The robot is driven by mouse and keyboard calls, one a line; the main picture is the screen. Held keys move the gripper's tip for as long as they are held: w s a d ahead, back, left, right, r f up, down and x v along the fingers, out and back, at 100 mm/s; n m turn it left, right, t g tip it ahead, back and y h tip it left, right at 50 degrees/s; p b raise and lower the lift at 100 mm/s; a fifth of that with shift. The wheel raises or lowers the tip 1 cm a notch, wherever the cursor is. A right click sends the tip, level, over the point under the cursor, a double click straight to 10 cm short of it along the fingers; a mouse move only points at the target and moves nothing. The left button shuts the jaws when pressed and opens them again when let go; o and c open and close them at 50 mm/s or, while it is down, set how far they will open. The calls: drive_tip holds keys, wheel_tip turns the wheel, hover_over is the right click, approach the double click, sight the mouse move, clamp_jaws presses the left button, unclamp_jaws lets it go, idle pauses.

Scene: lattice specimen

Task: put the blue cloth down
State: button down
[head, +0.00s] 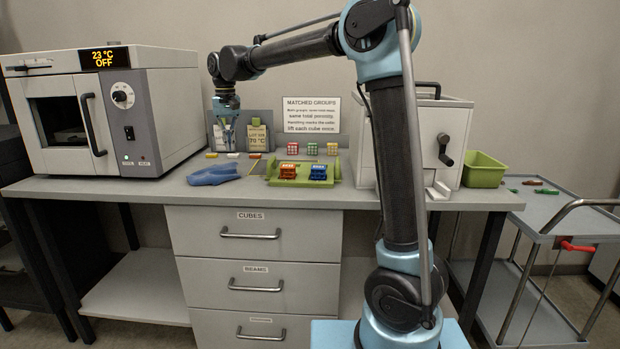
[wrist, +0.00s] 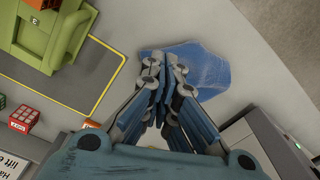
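The blue cloth (head: 213,174) lies crumpled on the bench top, right of the oven and left of the green tray. It also shows in the wrist view (wrist: 205,72), partly behind my fingers. My gripper (head: 227,146) points down above the bench, behind and above the cloth in the head view. In the wrist view my fingers (wrist: 166,66) converge, with their tips close together and no cloth visibly gripped. The cloth appears apart from them and resting flat on the bench.
A green tray (head: 274,181) with red and blue blocks sits right of the cloth. The oven (head: 170,120) stands left. Bare bench lies around the cloth.

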drive_tip(key=s+d+f, duration=0.1)
drive_tip(key=s+d, duration=0.2)
drive_tip(key=d, duration=0.7)
drive_tip(key=s+d+f+m, duration=0.1)
drive_tip(key=s+d+f, duration=0.1)
drive_tip(key=d, duration=0.9)
drive_tip(key=s+d+f+m+t, duration=0.1)
drive_tip(key=s+d, duration=0.3)
drive_tip(key=d, duration=0.6)
drive_tip(key=shift+d+f, duration=0.3)
drive_tip(key=shift+f, duration=0.05)
drive_tip(key=shift+m+t, duration=0.3)
drive_tip(key=shift+m, duration=0.2)
drive_tip(key=s+d+f, duration=0.6)
drive_tip(key=d, duration=0.1)
drive_tip(key=s+d+f, duration=0.2)
drive_tip(key=s+d, duration=0.2)
drive_tip(key=shift+f, duration=0.4)
drive_tip(key=s+d+f+m, duration=0.1)
drive_tip(key=s+d+f, duration=0.4)
drive_tip(key=s+f, duration=0.4)
drive_tip(key=shift+f, duration=0.9)
drive_tip(key=shift+w+d, duration=0.1)
drive_tip(key=shift+w+f, duration=0.2)
drive_tip(key=shift+w, duration=0.25)
